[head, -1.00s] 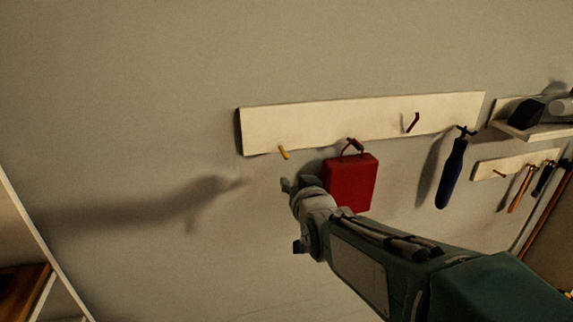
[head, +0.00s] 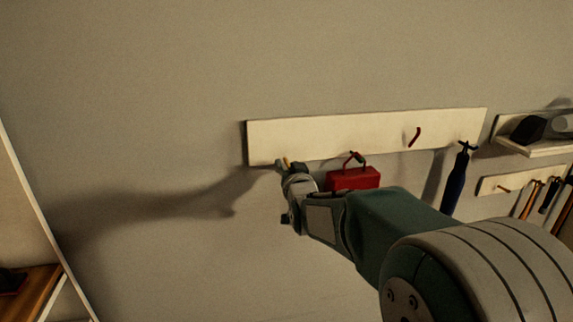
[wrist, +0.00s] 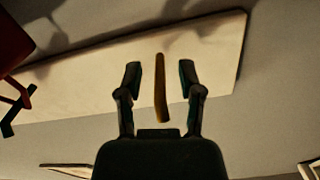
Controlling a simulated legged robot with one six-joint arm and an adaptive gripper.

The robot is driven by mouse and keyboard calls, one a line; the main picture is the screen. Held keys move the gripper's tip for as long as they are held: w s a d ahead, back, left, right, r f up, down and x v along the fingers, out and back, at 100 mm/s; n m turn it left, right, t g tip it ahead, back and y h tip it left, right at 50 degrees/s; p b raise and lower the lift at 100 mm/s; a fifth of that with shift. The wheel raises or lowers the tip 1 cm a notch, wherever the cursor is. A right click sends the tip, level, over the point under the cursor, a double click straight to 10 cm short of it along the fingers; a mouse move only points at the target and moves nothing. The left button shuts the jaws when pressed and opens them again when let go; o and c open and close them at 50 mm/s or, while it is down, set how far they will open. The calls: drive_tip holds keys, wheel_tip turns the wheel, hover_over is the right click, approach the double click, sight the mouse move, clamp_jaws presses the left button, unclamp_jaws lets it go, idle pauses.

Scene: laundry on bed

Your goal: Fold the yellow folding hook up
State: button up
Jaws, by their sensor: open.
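The yellow folding hook (head: 287,163) is at the lower left end of the cream wall board (head: 380,131), mostly hidden behind my gripper in the head view. In the wrist view the hook (wrist: 162,88) stands between my two open fingers, with a gap on both sides. My gripper (head: 283,166) is at the hook in the head view, and its fingers also show in the wrist view (wrist: 160,80). The fingers do not visibly touch the hook.
A red case (head: 353,179) hangs from the board just right of my gripper. A red hook (head: 414,136) and a hanging blue tool (head: 456,180) are further right. A shelf (head: 535,147) and a smaller tool rack (head: 505,186) lie beyond. The wall left of the board is clear.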

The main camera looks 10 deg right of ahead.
drive_tip(key=shift+w, duration=0.7)
clamp_jaws()
